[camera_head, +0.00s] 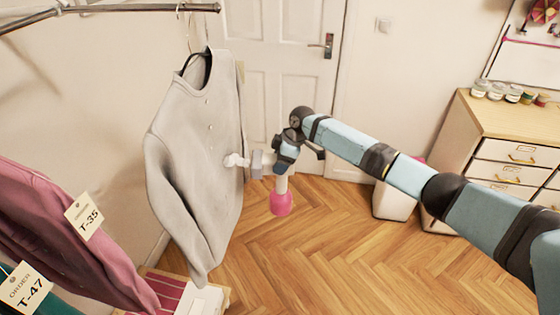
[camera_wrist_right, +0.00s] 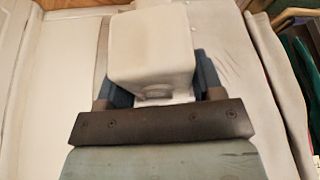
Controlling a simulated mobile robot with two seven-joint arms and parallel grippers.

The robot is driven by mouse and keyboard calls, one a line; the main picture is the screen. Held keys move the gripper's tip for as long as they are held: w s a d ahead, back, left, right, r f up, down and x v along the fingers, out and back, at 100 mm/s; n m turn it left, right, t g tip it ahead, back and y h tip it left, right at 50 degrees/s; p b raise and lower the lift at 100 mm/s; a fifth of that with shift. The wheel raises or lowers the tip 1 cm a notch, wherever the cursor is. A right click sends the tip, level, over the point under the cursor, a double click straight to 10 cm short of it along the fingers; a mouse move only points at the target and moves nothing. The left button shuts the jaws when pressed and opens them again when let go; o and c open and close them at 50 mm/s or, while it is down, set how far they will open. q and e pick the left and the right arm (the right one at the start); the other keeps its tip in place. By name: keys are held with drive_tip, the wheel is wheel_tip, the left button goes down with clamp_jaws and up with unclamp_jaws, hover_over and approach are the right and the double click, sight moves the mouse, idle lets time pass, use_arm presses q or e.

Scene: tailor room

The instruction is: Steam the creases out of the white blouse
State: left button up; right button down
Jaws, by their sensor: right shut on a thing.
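The pale grey-white blouse (camera_head: 195,150) hangs on a dark hanger (camera_head: 203,68) from the metal rail, its buttoned front turned to the right. My right gripper (camera_head: 268,163) is shut on the white steamer (camera_head: 237,160), whose pink tank (camera_head: 281,204) hangs below. The steamer's white head points left at the blouse front, at or very near the cloth; I cannot tell whether it touches. In the right wrist view the white steamer body (camera_wrist_right: 152,50) sits between the fingers, with blouse cloth (camera_wrist_right: 228,60) behind it and faint creases on the right. My left gripper is not in view.
The rail (camera_head: 110,9) runs along the top left. A drawer cabinet (camera_head: 485,122) stands right, beside a white bin (camera_head: 397,200). A door (camera_head: 275,50) is behind. The middle floor is clear.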

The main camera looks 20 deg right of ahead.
drive_tip(key=shift+s+a+f+p, duration=0.15)
drive_tip(key=shift+s+a+p, duration=0.3)
drive_tip(key=shift+s, duration=0.1)
drive_tip(key=shift+s+a+f+p, duration=0.15)
drive_tip(key=shift+s+a+p, duration=0.2)
drive_tip(key=shift+s+p, duration=0.15)
drive_tip(key=s+a+f+p, duration=0.5)
drive_tip(key=s+a+p, duration=0.1)
drive_tip(key=s, duration=0.4)
drive_tip(key=shift+s+a, duration=0.3)
drive_tip(key=shift+a, duration=0.35)
idle(0.3)
drive_tip(key=shift+f, duration=0.1)
idle(2.7)
drive_tip(key=s+d+p, duration=0.4)
drive_tip(key=s+d, duration=0.2)
drive_tip(key=d, duration=0.4)
drive_tip(key=shift+s, duration=0.35)
idle(0.3)
idle(0.5)
